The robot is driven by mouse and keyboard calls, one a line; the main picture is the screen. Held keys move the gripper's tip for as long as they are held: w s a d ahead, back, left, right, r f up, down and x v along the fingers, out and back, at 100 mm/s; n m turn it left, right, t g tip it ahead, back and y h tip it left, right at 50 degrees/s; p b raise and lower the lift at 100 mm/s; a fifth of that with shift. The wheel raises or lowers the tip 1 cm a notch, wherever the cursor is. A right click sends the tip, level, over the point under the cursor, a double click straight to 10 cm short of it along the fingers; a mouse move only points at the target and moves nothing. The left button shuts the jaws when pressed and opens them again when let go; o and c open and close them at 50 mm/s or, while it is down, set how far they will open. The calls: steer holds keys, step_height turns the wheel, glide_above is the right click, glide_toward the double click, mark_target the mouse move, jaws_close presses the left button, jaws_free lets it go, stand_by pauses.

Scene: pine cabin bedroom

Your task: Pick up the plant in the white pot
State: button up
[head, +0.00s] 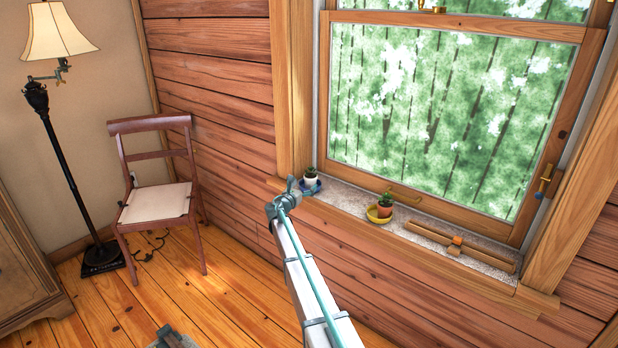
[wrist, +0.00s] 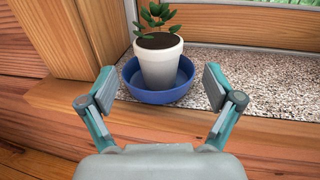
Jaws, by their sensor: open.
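The plant in the white pot (wrist: 160,66) stands upright in a blue saucer (wrist: 166,96) on the window sill. In the head view the same white pot (head: 311,182) is small, at the left end of the sill. My gripper (wrist: 171,91) is open and empty. Its two fingers are spread on either side in front of the saucer, apart from the pot. In the head view my gripper (head: 291,185) is just left of the pot, close to the saucer.
A second plant in a terracotta pot (head: 385,208) stands in a yellow saucer (head: 375,217) farther right on the sill. A wooden object (head: 455,243) lies beyond it. The window frame post (head: 292,90) rises close to the white pot. A chair (head: 157,200) and floor lamp (head: 60,150) stand left.

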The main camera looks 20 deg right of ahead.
mark_target(308, 182)
steer(key=shift+f+x, duration=0.15)
steer(key=shift+x, duration=1.45)
steer(key=shift+f+x, duration=0.15)
steer(key=shift+x, duration=1.45)
steer(key=shift+w+a, duration=0.1)
steer(key=c, duration=1.5)
